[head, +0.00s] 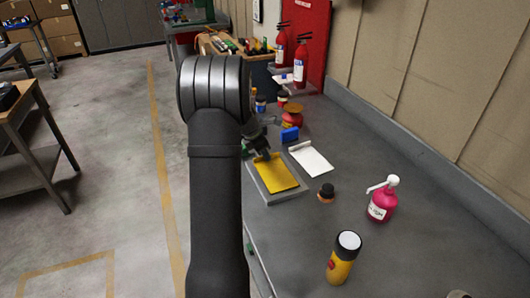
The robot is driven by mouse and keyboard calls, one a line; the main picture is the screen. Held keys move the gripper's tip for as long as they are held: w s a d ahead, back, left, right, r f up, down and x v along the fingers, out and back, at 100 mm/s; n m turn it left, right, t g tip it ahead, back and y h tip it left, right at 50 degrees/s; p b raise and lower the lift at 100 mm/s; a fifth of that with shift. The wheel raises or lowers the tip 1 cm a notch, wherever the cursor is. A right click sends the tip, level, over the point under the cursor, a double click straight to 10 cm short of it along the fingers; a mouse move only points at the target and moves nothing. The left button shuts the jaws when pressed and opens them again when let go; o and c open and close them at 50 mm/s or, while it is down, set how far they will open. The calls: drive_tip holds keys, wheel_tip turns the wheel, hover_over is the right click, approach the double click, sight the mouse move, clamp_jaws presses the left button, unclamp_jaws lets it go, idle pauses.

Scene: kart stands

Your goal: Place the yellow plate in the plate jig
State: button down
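The yellow plate (277,177) is a flat rectangle at the left edge of the grey bench in the head view. It lies on or just above a flat grey tray-like piece (286,198), which looks like the plate jig. Grey rim shows along the plate's near and left sides. I cannot tell whether the plate is fully seated. My gripper (264,155) is at the plate's far end, small and dark, touching or almost touching it. My arm partly covers the gripper, and its fingers are too small to tell open from shut.
Red extinguishers (301,62) stand at the back.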

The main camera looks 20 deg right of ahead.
drive_tip(key=shift+f, duration=0.2)
drive_tip(key=c, duration=1.9)
unclamp_jaws()
drive_tip(key=shift+r, duration=0.35)
drive_tip(key=v, duration=1.2)
drive_tip(key=shift+r, duration=0.3)
drive_tip(key=shift+f, duration=0.15)
drive_tip(key=x, duration=1.2)
drive_tip(key=shift+f, duration=0.5)
drive_tip(key=shift+r, duration=0.2)
